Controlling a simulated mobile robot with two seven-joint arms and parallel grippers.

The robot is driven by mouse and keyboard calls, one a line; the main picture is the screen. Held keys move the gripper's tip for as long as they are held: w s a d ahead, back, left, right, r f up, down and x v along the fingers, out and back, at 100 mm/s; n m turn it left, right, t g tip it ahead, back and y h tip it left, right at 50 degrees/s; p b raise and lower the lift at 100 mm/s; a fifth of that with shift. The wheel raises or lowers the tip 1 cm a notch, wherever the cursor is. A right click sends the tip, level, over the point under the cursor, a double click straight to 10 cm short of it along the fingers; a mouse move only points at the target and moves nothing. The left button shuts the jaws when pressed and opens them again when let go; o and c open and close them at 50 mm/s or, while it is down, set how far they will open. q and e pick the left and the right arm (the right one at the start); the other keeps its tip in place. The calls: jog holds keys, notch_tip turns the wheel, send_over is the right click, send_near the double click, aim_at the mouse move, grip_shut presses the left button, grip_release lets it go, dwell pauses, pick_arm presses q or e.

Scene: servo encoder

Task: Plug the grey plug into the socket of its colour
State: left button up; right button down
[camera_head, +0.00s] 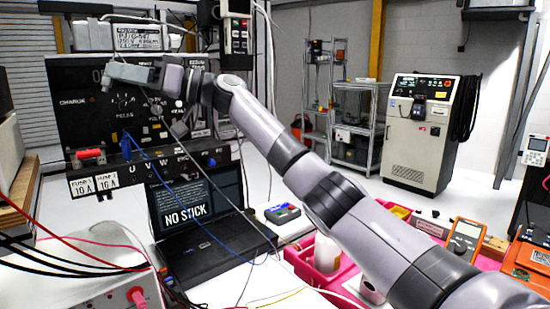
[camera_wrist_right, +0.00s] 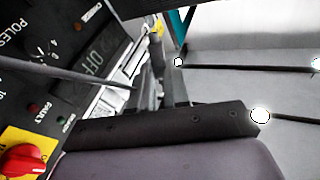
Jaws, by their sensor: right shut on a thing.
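My right arm reaches in from the lower right in the head view, and its gripper (camera_head: 160,73) is in front of the upper part of a black panel (camera_head: 82,110). It is shut on a blocky grey piece, which looks like the grey plug (camera_head: 131,73). The plug points left, with a short bent end at its left tip, and is apart from the lower connector strip (camera_head: 152,174). In the right wrist view the dark gripper body (camera_wrist_right: 150,126) shows close to the panel's dials. I cannot pick out the grey socket. My left gripper is not in view.
A pink tray (camera_head: 325,285) and an orange meter (camera_head: 465,239) are at the right.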

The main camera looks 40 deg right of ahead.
jog(key=w+d+f+m+t+h, duration=0.1)
jog(key=w+d+f+t+h, duration=0.1)
jog(key=w+d+f+h, duration=0.5)
send_over(155, 157)
jog(key=shift+y, duration=0.4)
jog(key=shift+s+a+f, duration=0.1)
jog(key=shift+f, duration=2.65)
jog(key=shift+f, duration=0.1)
jog(key=shift+s+f, duration=0.15)
jog(key=shift+f, duration=0.65)
jog(key=shift+f+p, duration=0.25)
jog(key=shift+p, duration=0.05)
jog(key=c, duration=1)
grip_release()
jog(key=shift+c, duration=0.2)
